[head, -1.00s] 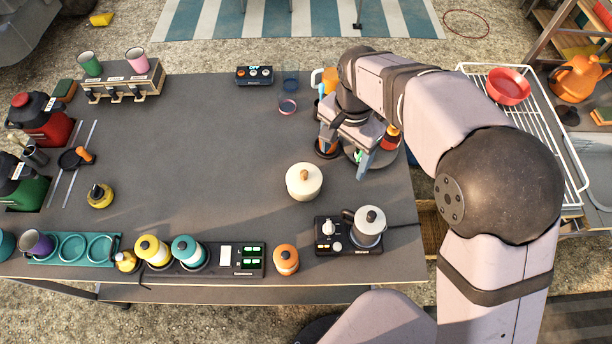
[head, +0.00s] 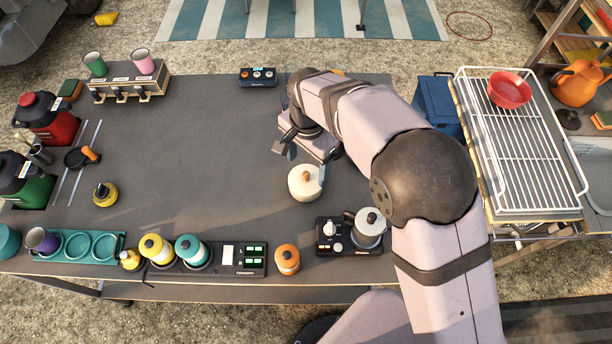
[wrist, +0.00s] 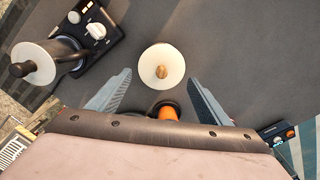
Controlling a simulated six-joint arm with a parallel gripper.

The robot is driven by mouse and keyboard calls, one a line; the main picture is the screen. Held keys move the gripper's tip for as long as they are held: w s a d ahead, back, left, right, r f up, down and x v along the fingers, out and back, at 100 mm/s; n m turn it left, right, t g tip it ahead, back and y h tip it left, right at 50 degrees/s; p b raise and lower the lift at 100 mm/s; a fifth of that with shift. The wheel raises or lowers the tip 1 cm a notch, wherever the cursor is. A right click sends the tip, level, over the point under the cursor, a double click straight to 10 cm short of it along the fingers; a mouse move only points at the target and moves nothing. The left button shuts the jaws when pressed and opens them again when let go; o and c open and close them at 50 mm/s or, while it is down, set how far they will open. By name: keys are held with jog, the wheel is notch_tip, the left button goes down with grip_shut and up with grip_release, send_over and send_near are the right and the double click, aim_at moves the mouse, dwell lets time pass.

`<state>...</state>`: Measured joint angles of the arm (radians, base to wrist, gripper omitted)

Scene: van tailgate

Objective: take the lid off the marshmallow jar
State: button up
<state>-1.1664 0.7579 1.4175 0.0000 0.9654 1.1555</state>
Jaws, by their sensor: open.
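A cream-white round jar (head: 303,190), which I take to be the marshmallow jar, stands on the grey table. Its pale lid (wrist: 150,58) with a wooden knob (wrist: 161,72) is on, seen from above in the wrist view. My gripper (head: 301,164) is open and empty, with its fingers pointing down just behind the jar. In the wrist view, the two fingers (wrist: 160,88) are spread wide and the lid lies ahead, between and beyond the tips. I see no contact with the lid.
A kettle (head: 370,222) on a black burner unit (head: 328,247) stands front right of the jar. An orange canister (head: 287,261) is in front. An orange-topped item (wrist: 168,113) sits below my gripper. The table's left middle (head: 200,145) is clear.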

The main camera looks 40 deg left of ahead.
aim_at(306, 175)
jog(key=shift+s+a+f+p, duration=0.15)
jog(key=shift+f+p, duration=0.8)
jog(key=shift+f, duration=1.25)
grip_shut()
